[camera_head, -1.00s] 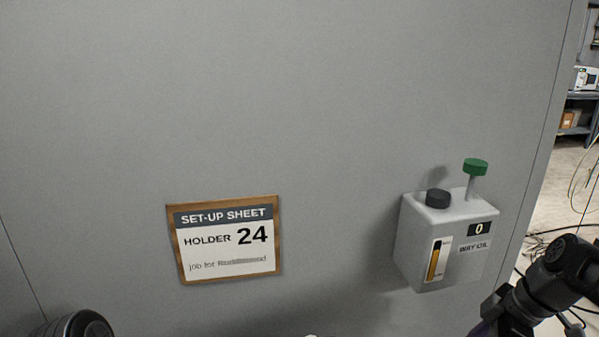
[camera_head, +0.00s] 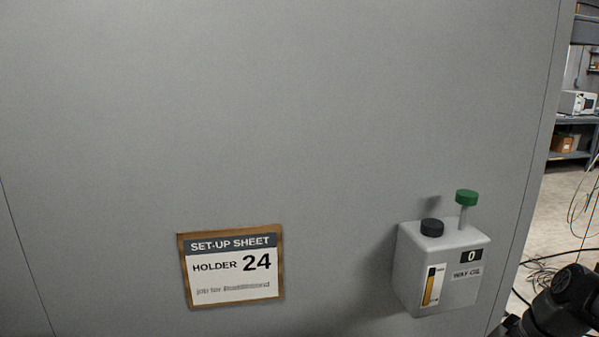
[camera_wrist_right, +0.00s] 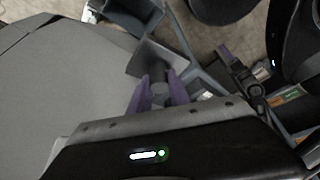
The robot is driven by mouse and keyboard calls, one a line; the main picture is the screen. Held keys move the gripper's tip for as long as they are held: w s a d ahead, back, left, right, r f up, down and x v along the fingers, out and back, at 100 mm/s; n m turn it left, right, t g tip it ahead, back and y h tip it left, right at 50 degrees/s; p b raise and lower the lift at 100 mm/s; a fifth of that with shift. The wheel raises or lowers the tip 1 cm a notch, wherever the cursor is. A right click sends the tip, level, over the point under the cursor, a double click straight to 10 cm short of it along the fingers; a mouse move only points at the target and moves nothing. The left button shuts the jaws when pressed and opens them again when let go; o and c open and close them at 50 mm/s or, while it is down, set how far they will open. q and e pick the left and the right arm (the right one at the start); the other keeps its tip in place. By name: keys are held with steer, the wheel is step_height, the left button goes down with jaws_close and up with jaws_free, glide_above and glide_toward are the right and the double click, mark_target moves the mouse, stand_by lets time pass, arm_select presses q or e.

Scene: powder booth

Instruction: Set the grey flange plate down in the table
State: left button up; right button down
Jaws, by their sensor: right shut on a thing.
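In the right wrist view, my right gripper (camera_wrist_right: 159,82) has purple fingers shut on a grey round boss. A flat grey square plate (camera_wrist_right: 152,58) shows just beyond the fingertips, tilted; it looks like the grey flange plate, held by its boss. In the head view only a dark part of my right arm shows at the lower right, and the plate is out of sight. A purple-tipped dark part (camera_wrist_right: 225,54) in the right wrist view may be my left gripper; its jaws cannot be made out. I cannot identify the table in either view.
A large grey panel (camera_head: 300,120) fills the head view. It bears a set-up sheet (camera_head: 231,266) reading "HOLDER 24" and a way oil tank (camera_head: 440,268) that sticks out. At the right are open floor, loose cables (camera_head: 545,275) and a distant shelf (camera_head: 570,147).

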steer(key=shift+w+f, duration=0.15)
steer(key=shift+w, duration=0.25)
steer(key=shift+s+a+f+m+t, duration=0.2)
steer(key=shift+a+m+t, duration=0.1)
steer(key=shift+m, duration=0.2)
steer(key=w+a+f+m+t+h, duration=0.2)
steer(key=w+a+f+m, duration=0.3)
steer(key=w+a+m, duration=0.5)
steer(key=shift+w+a+m+h, duration=0.2)
steer(key=shift+a+m+h, duration=0.5)
steer(key=shift+a+h, duration=0.2)
